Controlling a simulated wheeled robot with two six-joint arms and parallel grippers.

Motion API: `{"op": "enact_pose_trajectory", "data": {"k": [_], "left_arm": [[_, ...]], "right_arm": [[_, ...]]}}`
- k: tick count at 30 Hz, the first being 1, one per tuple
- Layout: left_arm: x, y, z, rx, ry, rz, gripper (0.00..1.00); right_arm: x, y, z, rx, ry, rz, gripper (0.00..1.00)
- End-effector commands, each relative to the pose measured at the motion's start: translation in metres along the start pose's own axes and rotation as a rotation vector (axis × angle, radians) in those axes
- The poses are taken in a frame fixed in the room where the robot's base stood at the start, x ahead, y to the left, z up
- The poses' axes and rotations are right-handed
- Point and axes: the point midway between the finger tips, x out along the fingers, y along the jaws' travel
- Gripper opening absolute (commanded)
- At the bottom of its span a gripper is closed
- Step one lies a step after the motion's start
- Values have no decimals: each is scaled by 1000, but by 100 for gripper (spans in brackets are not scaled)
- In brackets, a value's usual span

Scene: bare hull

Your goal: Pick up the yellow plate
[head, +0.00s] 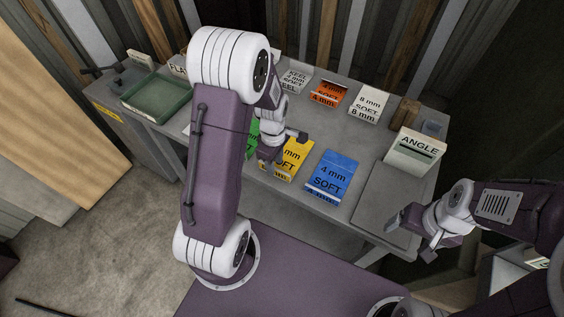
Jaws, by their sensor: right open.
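The yellow plate (293,158), marked "mm SOFT", lies on the grey bench between a green plate and a blue plate. My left gripper (283,146) is over its upper left part and hides some of the lettering. I cannot tell whether its fingers touch the plate or how far apart they are. My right gripper (411,236) is open and empty, near the bench's front right corner, well away from the yellow plate.
The blue "4 mm SOFT" plate (332,175) lies close to the right. The green plate (252,140) is partly hidden by my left arm. Orange (328,94) and white (368,104) plates lie behind. An "ANGLE" box (413,152) stands right; a green tray (157,97) sits left.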

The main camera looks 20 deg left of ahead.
Motion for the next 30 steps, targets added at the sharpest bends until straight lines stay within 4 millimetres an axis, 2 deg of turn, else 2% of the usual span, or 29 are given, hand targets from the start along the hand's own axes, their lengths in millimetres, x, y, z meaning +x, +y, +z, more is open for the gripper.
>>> {"op": "enact_pose_trajectory", "data": {"k": [1, 4, 11, 13, 15, 16, 30], "left_arm": [[10, -2, 0, 0, -1, -6, 35], [22, -1, 0, 1, -1, -2, 35], [25, 0, 0, 1, 0, 1, 35], [25, 0, 0, 1, 0, 1, 22], [25, 0, 0, 1, 0, 1, 2], [25, 0, 0, 2, 0, 1, 0], [25, 0, 0, 2, 0, 2, 0]], "right_arm": [[0, 0, 0, 0, 0, 0, 83], [1, 0, 0, 0, 0, 0, 83], [1, 0, 0, 0, 0, 0, 83], [1, 0, 0, 0, 0, 0, 83], [1, 0, 0, 0, 0, 0, 83], [1, 0, 0, 0, 0, 0, 83], [1, 0, 0, 0, 0, 0, 83]]}}
